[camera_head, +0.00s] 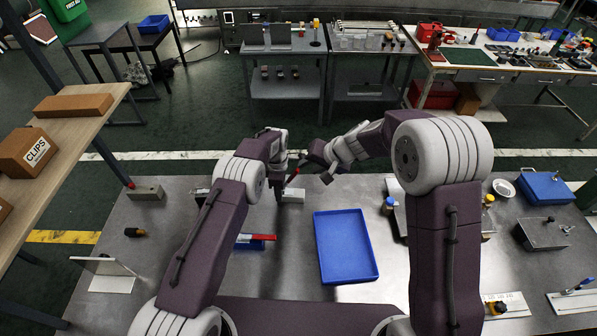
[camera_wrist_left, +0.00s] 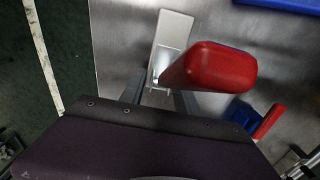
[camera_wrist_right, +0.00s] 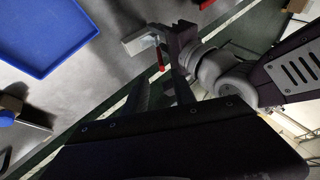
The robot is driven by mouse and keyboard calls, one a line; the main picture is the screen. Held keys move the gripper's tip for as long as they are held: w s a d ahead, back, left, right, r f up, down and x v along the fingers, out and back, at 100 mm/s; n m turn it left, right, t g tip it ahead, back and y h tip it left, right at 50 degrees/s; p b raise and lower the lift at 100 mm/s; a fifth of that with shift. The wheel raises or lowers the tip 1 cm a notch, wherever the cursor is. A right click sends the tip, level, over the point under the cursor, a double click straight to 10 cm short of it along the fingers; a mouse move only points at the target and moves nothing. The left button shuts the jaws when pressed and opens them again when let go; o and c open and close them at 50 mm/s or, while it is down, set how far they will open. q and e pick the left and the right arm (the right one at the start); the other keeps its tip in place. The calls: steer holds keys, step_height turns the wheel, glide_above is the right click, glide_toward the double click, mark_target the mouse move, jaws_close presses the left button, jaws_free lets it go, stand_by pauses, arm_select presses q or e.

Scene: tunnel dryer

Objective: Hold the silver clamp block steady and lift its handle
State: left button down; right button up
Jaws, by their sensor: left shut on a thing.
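The silver clamp block (camera_head: 293,196) lies on the metal table behind the blue tray, and also shows in the left wrist view (camera_wrist_left: 172,30) and right wrist view (camera_wrist_right: 139,42). Its red handle (camera_wrist_left: 222,66) stands up from the block, and shows thin in the right wrist view (camera_wrist_right: 160,57). My left gripper (camera_head: 281,193) is down at the block's left end and shut on it; the handle partly hides the grip. My right gripper (camera_head: 313,169) is open and empty, just right of the handle, with its fingers pointing towards it and apart from it.
The empty blue tray (camera_head: 319,250) lies in front of the block. A blue clamp with a red handle (camera_head: 262,237) is left of the tray. A grey block (camera_head: 146,192) is at the far left.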

mark_target(298, 171)
steer(key=x, duration=0.8)
steer(key=shift+w+a+f, duration=0.15)
steer(key=shift+w+f, duration=0.1)
steer(key=shift+f, duration=0.05)
jaws_close()
stand_by(0.9)
